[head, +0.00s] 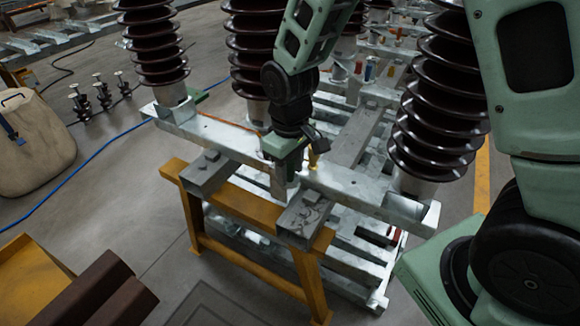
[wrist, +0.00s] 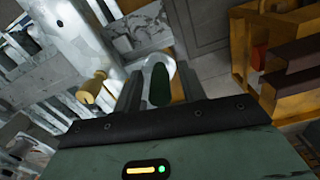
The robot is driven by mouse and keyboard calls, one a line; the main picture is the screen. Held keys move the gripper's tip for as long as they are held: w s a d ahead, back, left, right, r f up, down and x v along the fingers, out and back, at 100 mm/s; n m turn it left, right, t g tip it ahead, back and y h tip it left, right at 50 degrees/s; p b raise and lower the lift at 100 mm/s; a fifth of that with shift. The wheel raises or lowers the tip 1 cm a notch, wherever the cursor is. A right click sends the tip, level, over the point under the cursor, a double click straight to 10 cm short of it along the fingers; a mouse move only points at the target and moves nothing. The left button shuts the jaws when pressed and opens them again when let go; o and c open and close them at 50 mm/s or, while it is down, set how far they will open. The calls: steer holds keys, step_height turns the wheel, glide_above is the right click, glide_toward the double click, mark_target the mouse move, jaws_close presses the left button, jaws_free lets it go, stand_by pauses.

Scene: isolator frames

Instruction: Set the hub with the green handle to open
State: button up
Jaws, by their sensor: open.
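The green handle (wrist: 160,86) shows in the wrist view as a dark green oval inside a pale, rounded piece. It lies between the two fingers of my gripper (wrist: 157,80), which are open on either side of it. I cannot tell whether either finger touches it. In the head view my gripper (head: 283,172) points down at the steel beam on the yellow stand. There it hides the green handle and its hub. The handle's angle is hard to read. A yellow knob-like part (wrist: 91,87) sits left of the fingers; it also shows in the head view (head: 319,146).
The yellow stand (head: 250,262) carries the steel beams (head: 345,184). Tall brown ribbed insulators (head: 440,110) rise close to my arm on both sides. A yellow frame with brown bars (head: 95,290) is at front left. Open floor with a blue cable (head: 85,172) lies left.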

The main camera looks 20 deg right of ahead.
jaws_close()
steer(key=shift+d, duration=0.1)
